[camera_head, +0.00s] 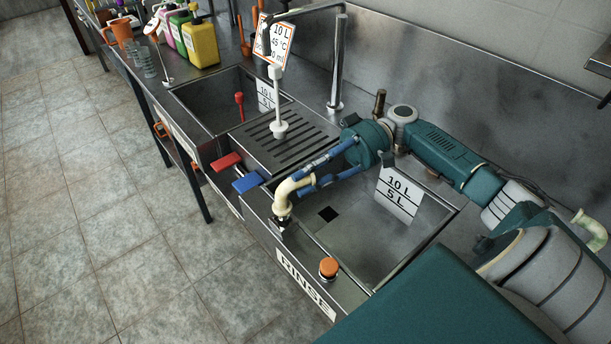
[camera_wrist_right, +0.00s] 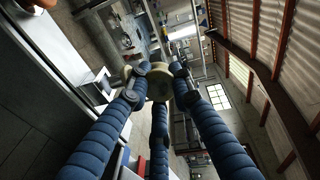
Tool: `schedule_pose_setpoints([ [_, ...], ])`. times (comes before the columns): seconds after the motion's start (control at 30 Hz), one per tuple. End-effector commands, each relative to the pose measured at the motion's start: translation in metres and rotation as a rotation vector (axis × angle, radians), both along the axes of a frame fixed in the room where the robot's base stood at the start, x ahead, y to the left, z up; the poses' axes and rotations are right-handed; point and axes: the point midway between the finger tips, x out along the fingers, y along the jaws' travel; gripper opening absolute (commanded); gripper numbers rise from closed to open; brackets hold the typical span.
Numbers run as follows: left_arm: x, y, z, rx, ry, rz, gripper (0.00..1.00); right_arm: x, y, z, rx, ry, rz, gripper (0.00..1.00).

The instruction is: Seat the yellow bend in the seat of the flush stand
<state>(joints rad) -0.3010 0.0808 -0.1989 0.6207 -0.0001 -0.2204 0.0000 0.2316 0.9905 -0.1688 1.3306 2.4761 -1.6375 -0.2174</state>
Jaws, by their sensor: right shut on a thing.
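The pale yellow bend (camera_head: 283,200) is a curved pipe elbow at the front rim of the rinse sink. My right gripper (camera_head: 303,184) comes from the right and its blue fingers are shut on the bend's upper end. The bend's other end points down, right over a small dark and metal fitting (camera_head: 284,226) on the rim, which looks like the flush stand's seat. I cannot tell whether the bend is in it or just above it. In the right wrist view the bend (camera_wrist_right: 160,84) sits between the blue fingertips. My left gripper is not in view.
An orange-topped knob (camera_head: 328,267) stands on the rim nearby. Red (camera_head: 226,161) and blue (camera_head: 247,182) levers stick out at the front. A second pale bend (camera_head: 590,228) is at the far right. A ribbed drainboard (camera_head: 262,143) lies between the two sinks.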

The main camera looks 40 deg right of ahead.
Motion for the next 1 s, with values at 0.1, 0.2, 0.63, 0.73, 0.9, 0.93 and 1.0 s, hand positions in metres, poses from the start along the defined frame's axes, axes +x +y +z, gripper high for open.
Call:
schedule_pose_setpoints([
  [0.1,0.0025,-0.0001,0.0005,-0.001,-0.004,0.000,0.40,0.0001,0.0000,0.0006,0.001,-0.001,0.000,0.00],
  [0.2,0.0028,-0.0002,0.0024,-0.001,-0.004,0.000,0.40,0.0000,0.0001,0.0015,0.001,-0.001,-0.002,0.00],
  [0.63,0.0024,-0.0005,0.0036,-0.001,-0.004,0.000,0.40,0.0000,-0.0002,0.0004,-0.001,0.000,-0.005,0.00],
  [0.73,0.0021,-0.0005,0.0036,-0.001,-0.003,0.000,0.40,0.0000,-0.0001,0.0004,-0.001,0.000,-0.005,0.00],
  [0.9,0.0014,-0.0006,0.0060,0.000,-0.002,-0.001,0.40,0.0001,0.0003,0.0015,0.002,-0.001,-0.006,0.00],
  [0.93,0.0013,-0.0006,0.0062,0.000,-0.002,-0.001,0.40,0.0000,0.0004,0.0014,0.002,-0.001,-0.006,0.00],
  [1.0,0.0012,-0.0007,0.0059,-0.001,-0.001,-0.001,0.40,-0.0002,0.0004,0.0006,0.001,0.000,-0.005,0.00],
])
